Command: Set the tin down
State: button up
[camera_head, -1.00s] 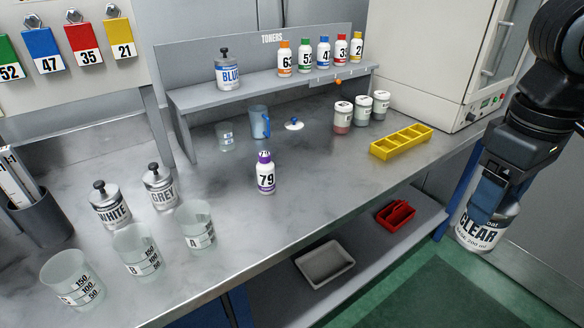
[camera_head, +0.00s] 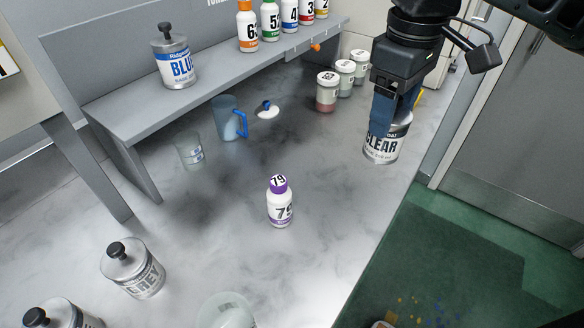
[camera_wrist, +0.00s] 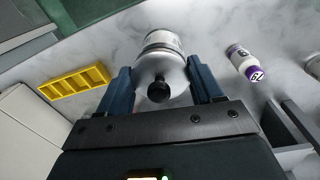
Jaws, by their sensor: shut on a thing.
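The tin (camera_head: 383,146) is a silver can with a white label reading CLEAR. My gripper (camera_head: 394,108) is above it and shut on it, with blue fingers on its upper part. The tin looks upright, over the right part of the bench top near its front edge. I cannot tell whether its base touches the bench. In the wrist view the tin (camera_wrist: 164,48) and its black knob sit between the two fingers of my gripper (camera_wrist: 162,82). The lower body is partly hidden there.
A purple-capped bottle 79 (camera_head: 281,203) stands on the bench (camera_head: 330,215), left of the tin. Lidded jars (camera_head: 327,92) stand close behind it. The yellow tray (camera_wrist: 75,82) shows in the wrist view. A blue-handled jug (camera_head: 229,119) is farther left. Bare bench lies between bottle and tin.

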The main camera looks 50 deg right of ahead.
jog(key=w+a+f+b, duration=0.1)
jog(key=w+f, duration=0.2)
jog(key=w+a+f+b, duration=0.1)
jog(key=w+f, duration=0.3)
jog(key=w+a+f+b, duration=0.1)
jog(key=w+a+f, duration=0.1)
jog(key=w+f, duration=0.1)
jog(key=shift+w+f, duration=0.2)
jog(key=shift+f, duration=0.15)
jog(key=o, duration=1.6)
jog(key=shift+f, duration=0.1)
jog(key=r+p, duration=0.1)
jog(key=r, duration=0.3)
jog(key=r+p, duration=0.1)
jog(key=r, duration=0.3)
jog(key=r+p, duration=0.1)
jog(key=r, duration=0.3)
jog(key=shift+a+r, duration=0.1)
jog(key=shift+a, duration=0.3)
